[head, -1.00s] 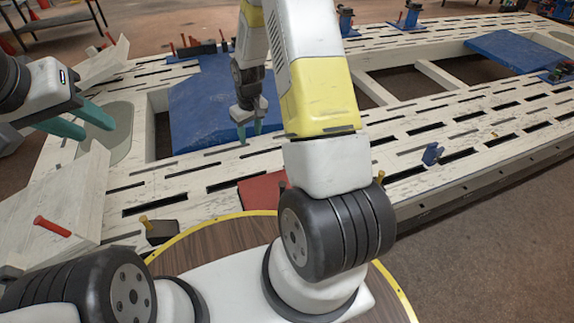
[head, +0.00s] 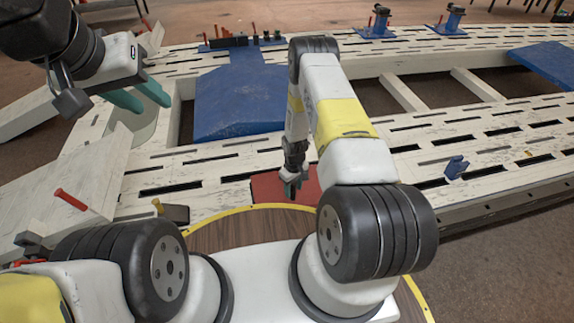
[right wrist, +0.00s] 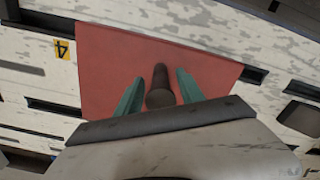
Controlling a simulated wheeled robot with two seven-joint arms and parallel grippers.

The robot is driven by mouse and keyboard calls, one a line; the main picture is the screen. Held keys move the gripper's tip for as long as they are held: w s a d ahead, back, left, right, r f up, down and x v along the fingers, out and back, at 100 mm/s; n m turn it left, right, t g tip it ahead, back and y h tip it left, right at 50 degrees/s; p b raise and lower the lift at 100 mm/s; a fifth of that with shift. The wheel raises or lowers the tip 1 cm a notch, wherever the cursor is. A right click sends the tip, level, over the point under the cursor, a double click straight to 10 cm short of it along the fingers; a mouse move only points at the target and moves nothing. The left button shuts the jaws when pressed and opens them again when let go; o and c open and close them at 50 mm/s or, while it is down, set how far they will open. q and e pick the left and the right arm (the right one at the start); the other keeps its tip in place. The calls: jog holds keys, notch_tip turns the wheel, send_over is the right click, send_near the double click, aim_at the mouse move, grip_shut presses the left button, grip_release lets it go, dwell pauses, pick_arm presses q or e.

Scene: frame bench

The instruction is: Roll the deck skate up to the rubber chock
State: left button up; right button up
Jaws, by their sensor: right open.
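A flat red plate (head: 270,187), which looks like the deck skate, lies on the slatted white bench near its front edge. It also shows in the right wrist view (right wrist: 105,70), with a dark upright post (right wrist: 160,88) on it. My right gripper (head: 293,187) is open over the plate; in the right wrist view its teal fingers (right wrist: 158,92) stand on either side of the post, apart from it. A dark block (head: 176,214), possibly the rubber chock, sits left of the plate. My left gripper (head: 140,97) is open and empty at the upper left.
A red-handled peg (head: 70,199) is on a white board at left. Blue panels (head: 240,100) and open bays lie behind. A small blue clamp (head: 456,167) stands to the right. A yellow 4 label (right wrist: 63,49) is left of the plate.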

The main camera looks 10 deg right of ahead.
jog(key=shift+f, duration=1)
grip_shut()
dwell(0.7)
